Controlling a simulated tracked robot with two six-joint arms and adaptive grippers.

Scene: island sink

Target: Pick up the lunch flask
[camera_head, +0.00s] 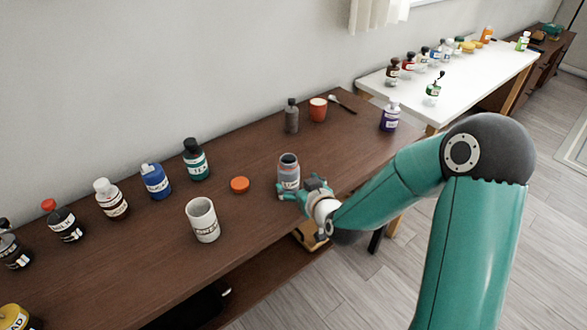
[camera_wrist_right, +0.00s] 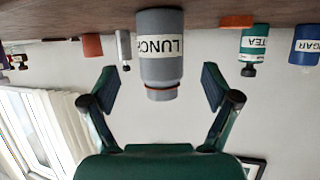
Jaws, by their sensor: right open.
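The lunch flask (camera_head: 289,172) is a grey cylinder with a white label, standing upright on the brown table near its front edge. In the right wrist view, which is upside down, the flask (camera_wrist_right: 161,68) shows the letters LUNC and an orange-brown ring near its mouth. My right gripper (camera_head: 301,190) is open and low at the flask's near side. In the wrist view its two fingers (camera_wrist_right: 160,82) appear either side of the flask's upper part, with gaps visible. I cannot tell how deep the flask sits between them. My left gripper is out of view.
An orange lid (camera_head: 240,185) lies left of the flask, and a white mug (camera_head: 202,220) stands front left. A teal bottle (camera_head: 196,160), grey bottle (camera_head: 291,116) and orange cup (camera_head: 318,110) stand behind. A purple jar (camera_head: 390,116) is at the right end.

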